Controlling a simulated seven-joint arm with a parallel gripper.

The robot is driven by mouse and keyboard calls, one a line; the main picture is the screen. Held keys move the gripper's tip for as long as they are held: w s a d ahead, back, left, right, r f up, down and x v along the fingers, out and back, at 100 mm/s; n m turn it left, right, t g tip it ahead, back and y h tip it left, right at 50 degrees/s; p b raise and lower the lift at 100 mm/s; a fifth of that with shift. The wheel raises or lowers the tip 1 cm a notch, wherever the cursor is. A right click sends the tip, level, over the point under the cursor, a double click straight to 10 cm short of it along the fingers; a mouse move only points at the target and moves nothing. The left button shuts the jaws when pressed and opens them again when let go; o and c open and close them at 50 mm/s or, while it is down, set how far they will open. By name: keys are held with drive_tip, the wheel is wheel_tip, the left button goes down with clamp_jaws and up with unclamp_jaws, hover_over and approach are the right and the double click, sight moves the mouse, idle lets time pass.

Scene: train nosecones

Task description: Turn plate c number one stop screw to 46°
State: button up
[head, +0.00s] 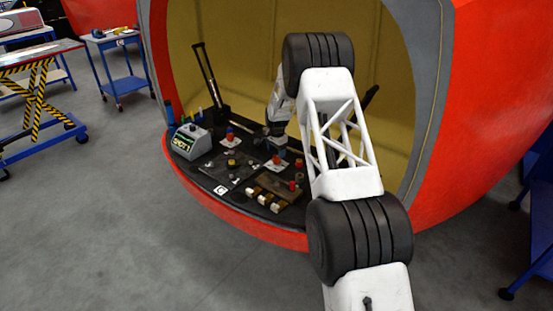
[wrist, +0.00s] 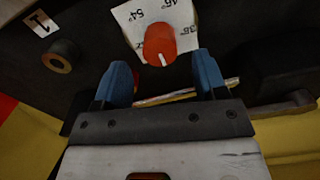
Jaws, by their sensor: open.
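In the wrist view a red round screw knob (wrist: 159,41) with a short white pointer line sits on a white dial card (wrist: 130,14). The white line points down the picture, towards my gripper, and not at 46°. A white label with a 1 (wrist: 41,23) lies left of the card. My gripper (wrist: 164,68) is open, its two blue fingers either side of and just below the knob, with nothing between them. In the head view my gripper (head: 274,143) is small and low over the black deck.
In the wrist view a dark cylinder with a brown end (wrist: 63,56) stands at left. In the head view a grey box with a green display (head: 190,141), other red knobs (head: 230,134) and a brown block (head: 277,187) share the deck (head: 215,172) inside the red nosecone shell (head: 480,120).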

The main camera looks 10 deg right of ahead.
sight(276, 157)
drive_tip(key=shift+f, duration=2.15)
drive_tip(key=shift+c, duration=0.4)
drive_tip(key=c, duration=0.9)
drive_tip(key=shift+o, duration=0.2)
